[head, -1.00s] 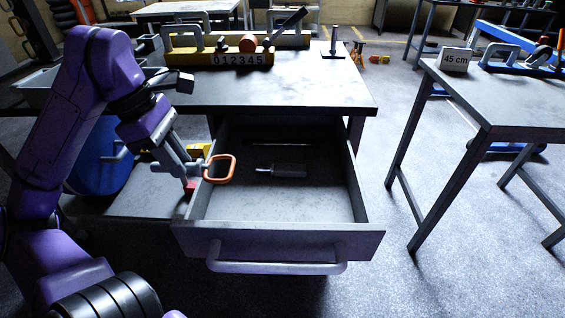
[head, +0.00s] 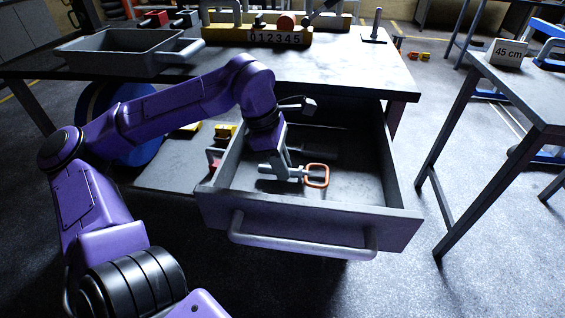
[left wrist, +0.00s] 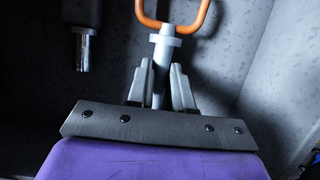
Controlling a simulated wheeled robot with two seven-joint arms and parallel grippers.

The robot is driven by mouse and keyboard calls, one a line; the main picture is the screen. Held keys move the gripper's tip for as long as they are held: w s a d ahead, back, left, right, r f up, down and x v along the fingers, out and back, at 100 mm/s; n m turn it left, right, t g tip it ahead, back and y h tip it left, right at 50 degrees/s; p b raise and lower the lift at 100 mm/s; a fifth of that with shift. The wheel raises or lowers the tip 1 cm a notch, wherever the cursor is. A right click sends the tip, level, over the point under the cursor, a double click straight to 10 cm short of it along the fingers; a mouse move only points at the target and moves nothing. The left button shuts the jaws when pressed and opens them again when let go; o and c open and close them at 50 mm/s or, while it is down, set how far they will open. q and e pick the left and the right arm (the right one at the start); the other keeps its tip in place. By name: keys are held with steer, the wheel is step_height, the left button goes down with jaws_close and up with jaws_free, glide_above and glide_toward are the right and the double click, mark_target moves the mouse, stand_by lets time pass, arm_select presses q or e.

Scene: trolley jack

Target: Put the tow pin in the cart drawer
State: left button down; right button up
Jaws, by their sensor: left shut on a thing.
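The tow pin (head: 317,175) has a grey shank with a collar and an orange loop handle. My left gripper (head: 283,172) is shut on its shank and holds it inside the open cart drawer (head: 345,190). In the left wrist view the tow pin (left wrist: 163,45) stands out between the two fingers (left wrist: 160,85), with the orange loop at the top edge. The drawer floor (left wrist: 125,30) lies behind it; I cannot tell whether the pin touches it. My right gripper is not in view.
A dark-handled tool (head: 318,153) lies at the back of the drawer; it also shows in the left wrist view (left wrist: 82,40). A grey tray (head: 125,50) and a numbered yellow rack (head: 258,36) stand on the cart top. A side table (head: 520,85) is at the right.

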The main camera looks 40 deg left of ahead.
arm_select(q)
steer(key=c, duration=1)
jaws_free()
steer(key=shift+f, duration=0.15)
steer(key=p+v, duration=0.2)
steer(key=v, duration=1)
steer(key=shift+r+p, duration=0.25)
steer(key=shift+p, duration=0.15)
